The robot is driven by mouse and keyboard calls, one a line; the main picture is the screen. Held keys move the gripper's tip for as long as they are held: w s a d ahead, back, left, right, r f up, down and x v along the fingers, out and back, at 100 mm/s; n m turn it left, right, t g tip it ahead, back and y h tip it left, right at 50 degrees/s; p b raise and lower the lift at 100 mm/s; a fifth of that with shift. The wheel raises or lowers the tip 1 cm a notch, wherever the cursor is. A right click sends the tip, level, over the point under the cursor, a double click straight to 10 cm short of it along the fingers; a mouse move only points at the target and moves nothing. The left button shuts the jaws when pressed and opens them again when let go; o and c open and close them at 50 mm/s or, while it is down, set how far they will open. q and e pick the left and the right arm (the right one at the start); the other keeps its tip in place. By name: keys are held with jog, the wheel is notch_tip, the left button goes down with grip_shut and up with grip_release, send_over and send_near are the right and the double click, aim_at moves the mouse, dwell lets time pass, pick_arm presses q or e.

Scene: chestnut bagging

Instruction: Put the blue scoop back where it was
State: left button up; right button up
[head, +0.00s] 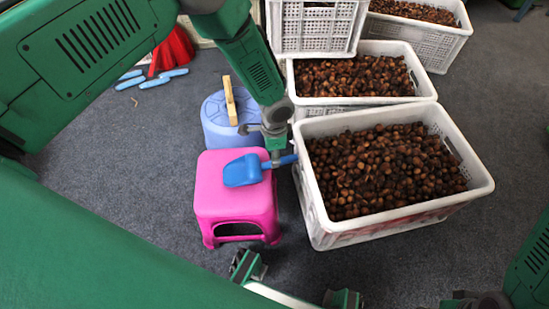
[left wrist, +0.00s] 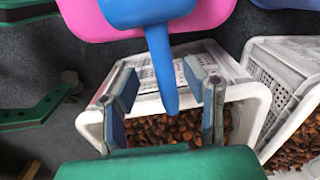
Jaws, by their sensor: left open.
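The blue scoop (head: 243,171) lies on the pink stool (head: 236,203), its handle pointing right toward the crate of chestnuts. In the left wrist view the scoop (left wrist: 150,10) shows at the top, its handle (left wrist: 161,60) running down between my fingers. My left gripper (head: 276,155) is at the handle, above the gap between stool and crate. It also shows in the left wrist view (left wrist: 160,82), open, with a finger on each side of the handle and visible room at both sides.
The near white crate (head: 397,218), full of chestnuts, stands right of the stool. More white crates stand behind it. A blue upturned bucket or stool (head: 213,128) with a wooden-handled item (head: 230,100) is behind the pink stool.

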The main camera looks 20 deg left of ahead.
pick_arm(q)
notch_tip(320, 180, up, 8)
jog(key=p, duration=0.3)
jog(key=s+a+f+n+h, duration=0.25)
jog(key=s+n, duration=0.25)
jog(key=s, duration=1)
jog(key=s+a+r+n+t+y, duration=0.1)
jog(key=s+a+r+n, duration=0.2)
jog(key=s, duration=0.4)
jog(key=s+a+n+y, duration=0.1)
jog(key=s+a+n, duration=0.2)
jog(key=s+a, duration=0.25)
notch_tip(320, 180, up, 13)
jog(key=d+p, duration=0.1)
jog(key=p, duration=1.1)
jog(key=shift+s, duration=0.2)
pick_arm(e)
notch_tip(320, 180, up, 16)
jog(key=shift+a, duration=0.15)
